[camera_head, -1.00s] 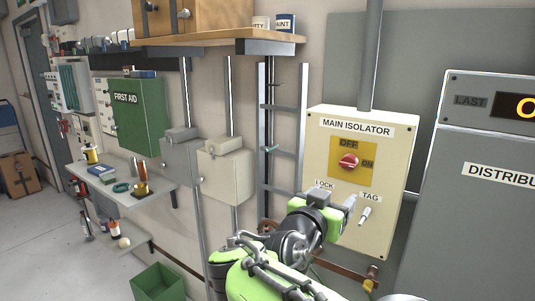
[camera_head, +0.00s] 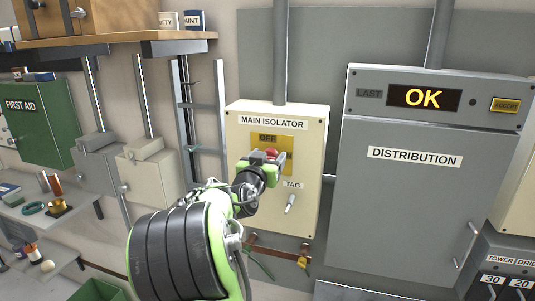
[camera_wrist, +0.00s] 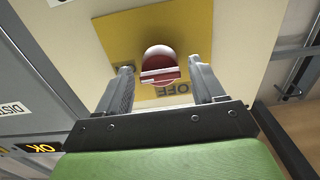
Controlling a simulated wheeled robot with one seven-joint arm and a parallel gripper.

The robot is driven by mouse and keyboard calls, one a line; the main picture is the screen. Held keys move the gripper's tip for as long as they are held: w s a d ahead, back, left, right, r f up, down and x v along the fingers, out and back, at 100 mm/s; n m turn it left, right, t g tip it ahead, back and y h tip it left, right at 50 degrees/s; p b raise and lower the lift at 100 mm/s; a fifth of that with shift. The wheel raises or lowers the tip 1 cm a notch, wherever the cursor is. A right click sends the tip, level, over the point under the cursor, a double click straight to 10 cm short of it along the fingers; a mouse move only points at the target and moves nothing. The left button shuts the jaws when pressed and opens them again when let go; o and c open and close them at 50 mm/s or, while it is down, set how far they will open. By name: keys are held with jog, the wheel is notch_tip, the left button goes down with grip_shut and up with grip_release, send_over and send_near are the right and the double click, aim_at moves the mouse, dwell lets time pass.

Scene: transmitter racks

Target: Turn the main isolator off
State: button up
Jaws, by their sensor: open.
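The main isolator (camera_head: 304,200) is a cream box with a yellow plate and a red rotary knob (camera_head: 272,153). In the head view my arm hides most of the knob and the ON mark; the OFF mark shows above it. In the wrist view the red knob (camera_wrist: 160,66) stands on the yellow plate, its light bar lying roughly across the picture. My gripper (camera_wrist: 161,72) is open, with one finger on each side of the knob. A gap shows between the knob and each finger. The OFF mark shows upside down below the knob.
A TAG label and a small lever (camera_head: 290,204) are low on the box. The grey distribution cabinet (camera_head: 415,210) stands close on the right, its display reading OK. A vertical conduit (camera_head: 281,55) runs above the box. Cream and grey boxes (camera_head: 148,178) are on the left wall.

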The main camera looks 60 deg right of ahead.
jog(key=shift+w, duration=0.1)
jog(key=shift+c, duration=0.3)
jog(key=c, duration=1)
jog(key=shift+n, duration=0.3)
jog(key=n, duration=1.7)
jog(key=shift+w+f, duration=0.15)
jog(key=shift+f, duration=0.05)
jog(key=shift+n, duration=0.3)
